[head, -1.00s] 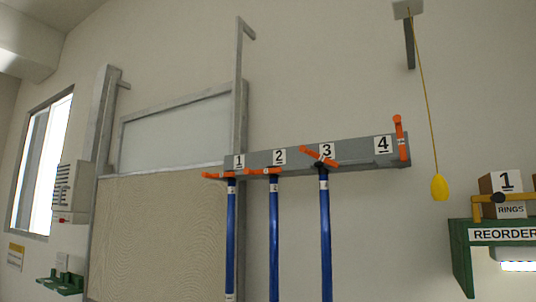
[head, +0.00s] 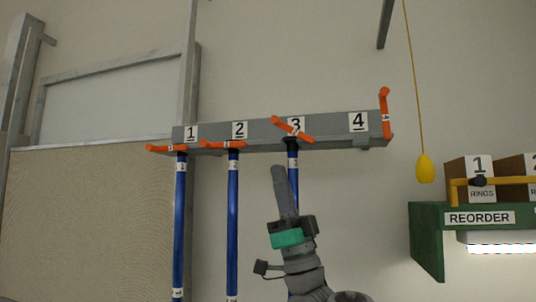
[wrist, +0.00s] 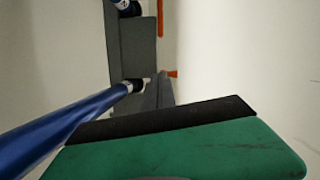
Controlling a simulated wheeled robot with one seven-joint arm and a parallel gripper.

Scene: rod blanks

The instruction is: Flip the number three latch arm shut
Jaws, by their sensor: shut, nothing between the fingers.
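The number three latch arm (head: 292,129) is orange and sits on the grey rack (head: 265,131) in the head view. It is tilted, upper end left and lower end right, crossing the "3" label. A blue rod (head: 293,172) hangs below it. My gripper (head: 279,170) is shut and empty, pointing up just below the latch arm and in front of that rod, apparently apart from the latch. In the wrist view, my green and black gripper body fills the bottom. A blue rod (wrist: 70,118) and orange latch parts (wrist: 172,73) show beyond it.
Latch arms one (head: 166,148) and two (head: 222,144) lie about level over their rods. Latch arm four (head: 385,112) stands upright, with no rod below. A yellow pull (head: 425,168) hangs on a cord at right, above a green shelf (head: 427,240) with boxes.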

